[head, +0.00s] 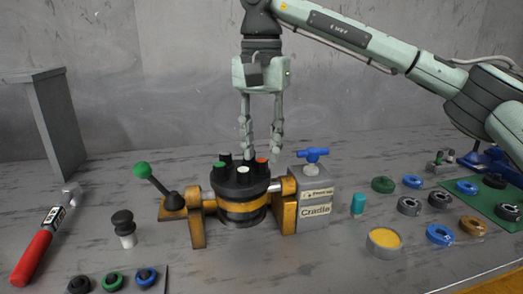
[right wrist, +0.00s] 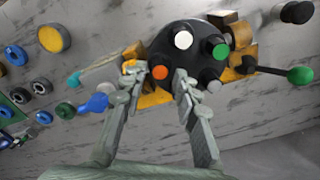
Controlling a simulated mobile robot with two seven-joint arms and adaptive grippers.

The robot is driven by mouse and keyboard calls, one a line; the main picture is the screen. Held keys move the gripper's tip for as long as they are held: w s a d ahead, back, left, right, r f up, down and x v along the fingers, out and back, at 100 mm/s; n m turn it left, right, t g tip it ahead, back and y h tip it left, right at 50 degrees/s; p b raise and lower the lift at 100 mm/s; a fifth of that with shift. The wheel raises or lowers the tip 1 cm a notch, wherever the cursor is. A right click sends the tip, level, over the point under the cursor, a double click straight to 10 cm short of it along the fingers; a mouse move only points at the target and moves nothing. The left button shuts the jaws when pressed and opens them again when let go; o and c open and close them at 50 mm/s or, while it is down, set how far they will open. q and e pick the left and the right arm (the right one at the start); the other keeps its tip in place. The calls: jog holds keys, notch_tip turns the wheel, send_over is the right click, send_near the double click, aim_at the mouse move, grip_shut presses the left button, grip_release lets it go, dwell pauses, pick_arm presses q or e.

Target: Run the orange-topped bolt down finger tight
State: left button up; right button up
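The orange-topped bolt (head: 262,160) stands at the back right of the motor's black round top (head: 238,186). In the right wrist view the orange top (right wrist: 160,72) shows between the fingertips, near the edge of the black top. My right gripper (head: 261,150) points straight down over the motor, fingers apart on either side of the orange top. It is open and holds nothing; I cannot tell whether the fingertips reach down beside the bolt. My left gripper is not in view.
The motor sits in a yellow and grey cradle (head: 317,198) with a blue handle (head: 313,154) and a green-knobbed lever (head: 142,170). Rings, a yellow-topped tin (head: 384,243) and a teal cylinder (head: 358,204) stand right.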

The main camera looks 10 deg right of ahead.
aim_at(261, 161)
jog(key=shift+r, duration=2.8)
